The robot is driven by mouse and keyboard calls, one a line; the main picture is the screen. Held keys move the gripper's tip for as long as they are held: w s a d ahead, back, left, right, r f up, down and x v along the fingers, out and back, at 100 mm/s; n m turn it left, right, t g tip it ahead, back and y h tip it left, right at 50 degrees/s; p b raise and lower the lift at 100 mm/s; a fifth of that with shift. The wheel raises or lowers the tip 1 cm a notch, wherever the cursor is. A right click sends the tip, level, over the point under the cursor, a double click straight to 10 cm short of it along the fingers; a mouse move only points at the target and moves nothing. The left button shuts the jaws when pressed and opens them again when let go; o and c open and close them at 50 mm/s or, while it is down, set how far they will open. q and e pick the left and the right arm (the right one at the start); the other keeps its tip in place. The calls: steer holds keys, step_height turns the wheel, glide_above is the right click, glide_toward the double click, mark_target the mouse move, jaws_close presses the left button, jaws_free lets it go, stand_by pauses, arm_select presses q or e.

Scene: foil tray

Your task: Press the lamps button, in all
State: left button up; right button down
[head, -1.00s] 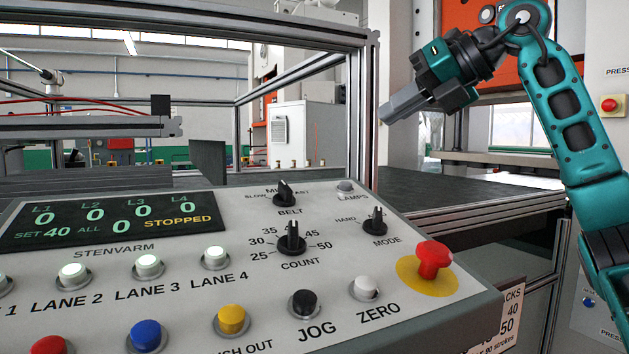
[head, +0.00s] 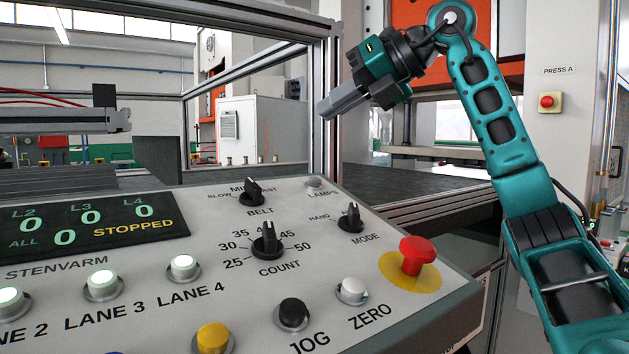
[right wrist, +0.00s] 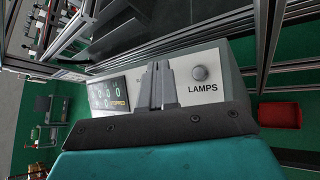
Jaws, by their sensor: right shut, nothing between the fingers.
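The lamps button (head: 314,183) is a small grey round button at the far right edge of the control panel, above the word LAMPS. In the right wrist view the lamps button (right wrist: 200,73) shows clearly, to the right of the fingers. My right gripper (head: 323,110) is shut and empty, held in the air above and beyond the panel, apart from the button. Its closed fingers also show in the right wrist view (right wrist: 155,72), where they cover part of the panel. My left gripper is out of view.
The panel (head: 215,220) carries the BELT knob (head: 252,192), the COUNT knob (head: 267,240), the MODE knob (head: 350,217) and a red mushroom button (head: 415,255). Metal frame posts (head: 328,90) stand close to my right gripper. The display reads STOPPED.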

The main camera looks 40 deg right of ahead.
mark_target(315, 181)
steer(key=f+b, duration=0.1)
steer(key=f, duration=0.1)
steer(key=w+f+b, duration=0.1)
steer(key=f+b, duration=0.1)
steer(key=f, duration=0.1)
steer(key=w+f+b, duration=0.1)
steer(key=f+b, duration=0.1)
steer(key=shift+w+d+f, duration=0.1)
steer(key=shift+f, duration=0.1)
steer(key=shift+w+f, duration=0.1)
steer(key=shift+f, duration=0.2)
stand_by(1.6)
steer(key=shift+w+f+b, duration=0.15)
steer(key=shift+f+b, duration=0.15)
steer(key=shift+f, duration=0.1)
steer(key=shift+w+f, duration=0.1)
steer(key=shift+f, duration=0.35)
stand_by(0.5)
stand_by(0.3)
steer(key=shift+s+r+p, duration=0.25)
steer(key=shift+r+p, duration=0.45)
steer(key=shift+r, duration=0.15)
